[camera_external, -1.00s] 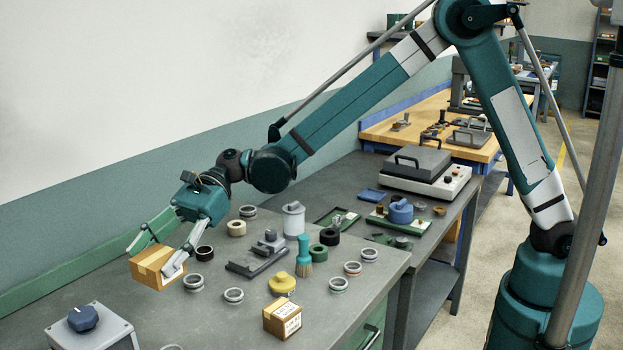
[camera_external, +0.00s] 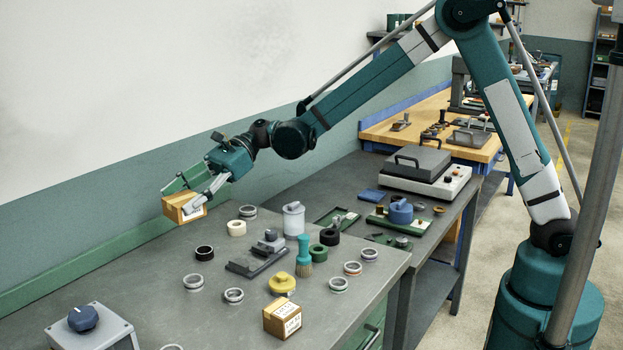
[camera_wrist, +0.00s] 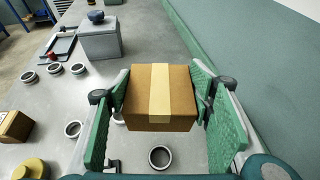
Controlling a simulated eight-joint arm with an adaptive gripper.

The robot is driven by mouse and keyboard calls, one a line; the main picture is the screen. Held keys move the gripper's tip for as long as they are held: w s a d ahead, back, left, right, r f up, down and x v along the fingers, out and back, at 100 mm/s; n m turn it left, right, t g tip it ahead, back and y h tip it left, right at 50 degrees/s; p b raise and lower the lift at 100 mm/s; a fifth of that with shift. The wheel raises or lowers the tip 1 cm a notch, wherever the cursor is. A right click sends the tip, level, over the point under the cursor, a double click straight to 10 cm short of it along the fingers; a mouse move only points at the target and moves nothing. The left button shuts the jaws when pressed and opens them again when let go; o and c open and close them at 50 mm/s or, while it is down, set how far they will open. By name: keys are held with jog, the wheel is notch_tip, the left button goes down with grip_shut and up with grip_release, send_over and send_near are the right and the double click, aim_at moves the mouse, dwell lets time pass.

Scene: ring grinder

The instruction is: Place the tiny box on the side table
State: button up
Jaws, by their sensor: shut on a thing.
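A small brown cardboard box with a pale tape strip (camera_external: 181,209) is held between the fingers of my gripper (camera_external: 186,197). In the wrist view the box (camera_wrist: 160,97) sits between the two green finger pads, and my gripper (camera_wrist: 163,100) is shut on it. The box is in the air above the grey workbench (camera_external: 140,270), near its wall side. A second small labelled box (camera_external: 283,318) stands on the front part of the workbench. I cannot tell for certain which surface is the side table; a lower dark grey table (camera_external: 345,180) adjoins the workbench.
Metal rings, a yellow knob piece (camera_external: 282,283), a brush (camera_external: 304,258) and a grey canister (camera_external: 293,220) stand on the workbench. A grey box with a blue knob (camera_external: 85,325) is at its near left. The dark table bears a lidded machine (camera_external: 423,172) and a blue pot (camera_external: 401,211).

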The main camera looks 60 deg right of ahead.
jog(key=w+d+m+t+h, duration=0.15)
jog(key=w+d, duration=0.25)
jog(key=d, duration=0.9)
jog(key=w+d+m+t, duration=0.2)
jog(key=w+d, duration=0.3)
jog(key=d, duration=0.9)
jog(key=d+m+t+h, duration=0.2)
jog(key=d+m+t, duration=0.15)
jog(key=d, duration=2.45)
notch_tip(320, 180, down, 13)
jog(key=shift+w+r+p, duration=0.15)
jog(key=shift+w+p, duration=0.1)
jog(key=shift+p, duration=0.2)
jog(key=shift+a, duration=0.15)
jog(key=shift+f+b, duration=0.65)
jog(key=shift+f, duration=2.45)
jog(key=shift+f+b, duration=0.4)
jog(key=shift+f, duration=1.5)
jog(key=shift+f, duration=0.15)
